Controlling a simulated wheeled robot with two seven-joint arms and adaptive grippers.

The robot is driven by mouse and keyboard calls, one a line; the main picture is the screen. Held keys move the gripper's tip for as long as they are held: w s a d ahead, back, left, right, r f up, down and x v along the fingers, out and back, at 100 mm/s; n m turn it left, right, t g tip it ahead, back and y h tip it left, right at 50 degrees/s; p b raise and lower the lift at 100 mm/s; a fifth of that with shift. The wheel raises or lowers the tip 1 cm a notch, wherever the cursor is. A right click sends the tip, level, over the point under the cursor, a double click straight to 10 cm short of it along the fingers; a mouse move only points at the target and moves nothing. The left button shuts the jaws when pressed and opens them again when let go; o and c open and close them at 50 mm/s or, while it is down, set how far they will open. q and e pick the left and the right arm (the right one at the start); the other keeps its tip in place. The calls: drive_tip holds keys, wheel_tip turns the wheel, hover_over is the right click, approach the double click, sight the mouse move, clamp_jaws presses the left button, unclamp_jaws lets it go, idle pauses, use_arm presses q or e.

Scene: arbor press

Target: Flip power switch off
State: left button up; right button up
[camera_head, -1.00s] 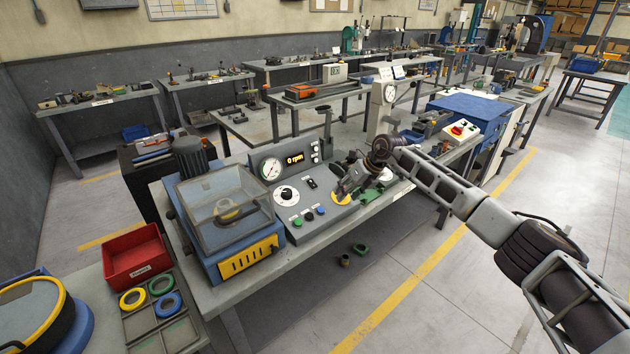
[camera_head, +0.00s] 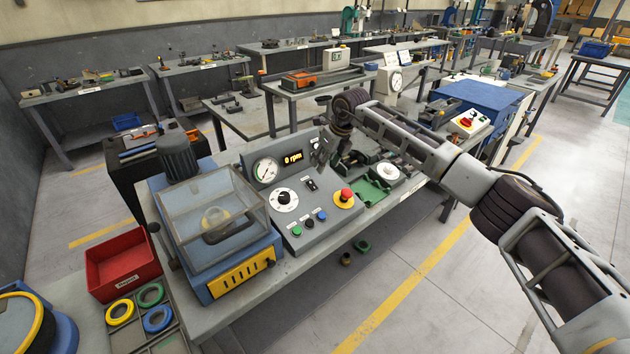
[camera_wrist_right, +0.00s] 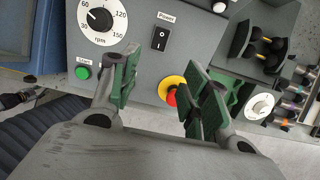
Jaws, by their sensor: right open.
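The power switch is a small black rocker (camera_head: 312,185) on the grey control panel (camera_head: 318,210). In the right wrist view the rocker (camera_wrist_right: 160,35) stands upright under a "Power" label, with I and O marks; I cannot tell which side is pressed. My right gripper (camera_head: 324,150) is over the back edge of the panel, behind the switch in the picture. In the right wrist view its green-padded fingers (camera_wrist_right: 162,82) are spread and empty, with the switch beyond them, between and above the tips. My left gripper is not in view.
A red emergency stop (camera_head: 345,196) on a yellow ring sits right of the switch. A speed dial (camera_head: 285,198), several buttons and a gauge (camera_head: 265,170) are to the left. A clear-lidded machine (camera_head: 215,225) stands left of the panel.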

drive_tip(key=p, duration=0.1)
approach(314, 187)
drive_tip(key=shift+p+x, duration=0.35)
drive_tip(key=shift+x, duration=1.9)
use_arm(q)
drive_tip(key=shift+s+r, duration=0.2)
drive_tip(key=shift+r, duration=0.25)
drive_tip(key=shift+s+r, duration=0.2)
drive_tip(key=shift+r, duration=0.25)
use_arm(e)
drive_tip(key=shift+x, duration=1.55)
